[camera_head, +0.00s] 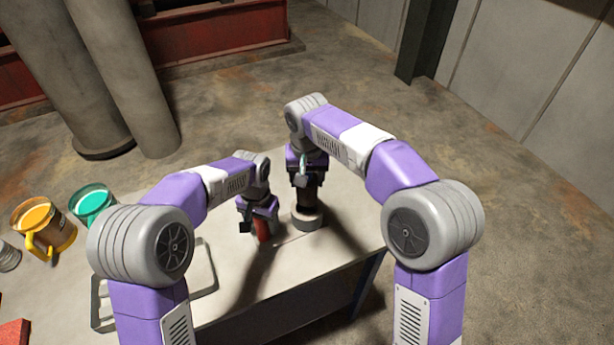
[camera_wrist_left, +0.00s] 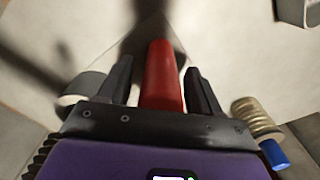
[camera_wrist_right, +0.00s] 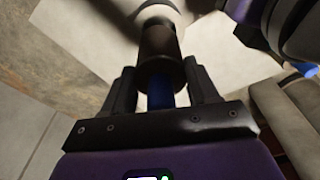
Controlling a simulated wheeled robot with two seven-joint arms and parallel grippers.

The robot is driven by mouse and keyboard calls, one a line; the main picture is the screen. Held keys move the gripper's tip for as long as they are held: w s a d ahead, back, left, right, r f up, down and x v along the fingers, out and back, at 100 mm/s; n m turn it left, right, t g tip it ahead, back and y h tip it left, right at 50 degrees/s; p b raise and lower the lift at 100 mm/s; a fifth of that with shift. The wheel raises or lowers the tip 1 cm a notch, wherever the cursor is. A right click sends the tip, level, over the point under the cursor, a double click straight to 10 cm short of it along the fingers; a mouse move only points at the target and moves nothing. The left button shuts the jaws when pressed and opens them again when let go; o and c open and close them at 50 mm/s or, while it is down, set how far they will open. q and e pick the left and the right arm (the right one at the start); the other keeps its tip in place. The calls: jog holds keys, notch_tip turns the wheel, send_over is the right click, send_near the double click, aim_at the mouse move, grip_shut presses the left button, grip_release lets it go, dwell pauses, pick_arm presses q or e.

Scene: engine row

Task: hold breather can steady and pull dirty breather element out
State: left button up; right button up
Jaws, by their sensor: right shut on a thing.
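The dirty breather element (camera_wrist_right: 160,48) looks like a dark brown cylinder with a blue end (camera_wrist_right: 160,93). My right gripper (camera_head: 305,180) is shut on that blue end; it also shows in the right wrist view (camera_wrist_right: 162,88). The element stands upright at the pale grey breather can (camera_head: 307,220), also seen in the right wrist view (camera_wrist_right: 160,12). I cannot tell how deep it sits. My left gripper (camera_head: 259,218) is low, left of the can. In the left wrist view its fingers (camera_wrist_left: 160,82) stand either side of a red handle-like piece (camera_wrist_left: 161,75), with visible gaps.
A ribbed beige cylinder with a blue end (camera_wrist_left: 255,116) lies beside the left gripper. Yellow (camera_head: 42,226) and green (camera_head: 92,203) containers stand at the table's left. A grey frame (camera_head: 205,268) lies nearer me. The table's right edge is close to the can.

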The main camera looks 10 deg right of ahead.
pick_arm(q)
notch_tip(320, 180, up, 12)
jog(key=shift+f, duration=0.1)
dwell(0.6)
